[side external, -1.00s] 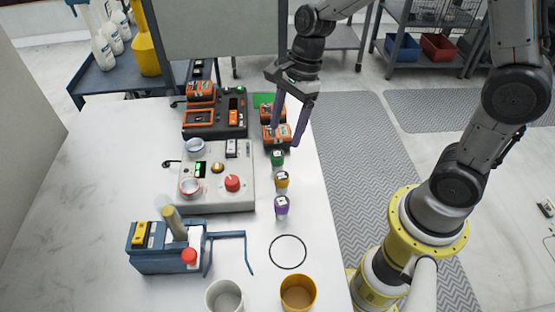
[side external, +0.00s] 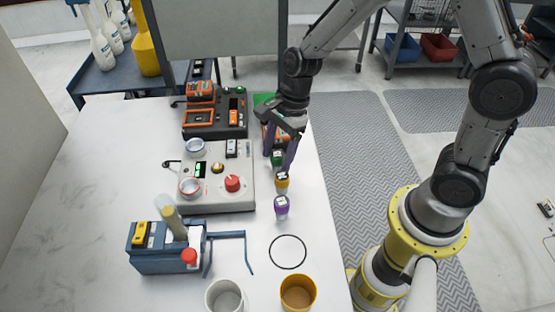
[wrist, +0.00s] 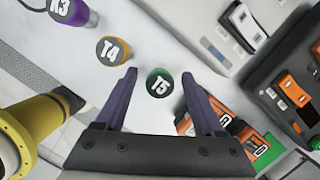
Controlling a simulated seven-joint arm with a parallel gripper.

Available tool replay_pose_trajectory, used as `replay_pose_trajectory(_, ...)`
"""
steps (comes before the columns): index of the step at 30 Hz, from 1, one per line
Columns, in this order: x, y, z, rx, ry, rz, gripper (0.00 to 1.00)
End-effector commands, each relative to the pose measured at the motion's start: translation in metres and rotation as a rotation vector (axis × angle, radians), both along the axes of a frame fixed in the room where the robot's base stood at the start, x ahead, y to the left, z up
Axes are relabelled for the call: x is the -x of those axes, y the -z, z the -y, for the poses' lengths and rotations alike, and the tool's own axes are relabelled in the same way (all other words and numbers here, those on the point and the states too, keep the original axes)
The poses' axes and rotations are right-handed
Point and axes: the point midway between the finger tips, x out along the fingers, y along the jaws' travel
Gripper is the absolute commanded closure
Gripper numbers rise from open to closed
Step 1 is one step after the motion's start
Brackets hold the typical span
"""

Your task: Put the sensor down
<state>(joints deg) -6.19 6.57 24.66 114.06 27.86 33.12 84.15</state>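Three small capped cylinders, apparently the sensors, stand in a row on the white table. The green one (side external: 277,160), marked T5 (wrist: 159,83), is farthest back. The yellow one (side external: 282,184), marked T4 (wrist: 112,50), is in the middle. The purple one (side external: 281,207) is nearest the side camera; its label in the wrist view (wrist: 72,9) is partly cut off. My gripper (wrist: 159,76) is open, with the green sensor between its fingertips and a gap on both sides. In the side view my gripper (side external: 279,162) partly covers it. No object is held.
A grey console (side external: 217,200) with a red knob is left of the row. A dark charger (side external: 225,128) with orange packs is behind it. A blue device (side external: 165,260), a black ring (side external: 288,237), a white cup (side external: 224,298) and a yellow cup (side external: 298,294) are toward the front.

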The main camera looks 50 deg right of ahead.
Motion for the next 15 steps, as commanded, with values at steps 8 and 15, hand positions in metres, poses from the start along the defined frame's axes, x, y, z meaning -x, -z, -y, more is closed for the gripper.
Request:
replay_pose_trajectory(8, -0.0002, -0.0005, 0.0002, 0.0, 0.0, 0.0, 0.82)
replay_pose_trajectory(15, -0.0004, -0.0007, 0.0002, 0.0, 0.0, 0.001, 1.0)
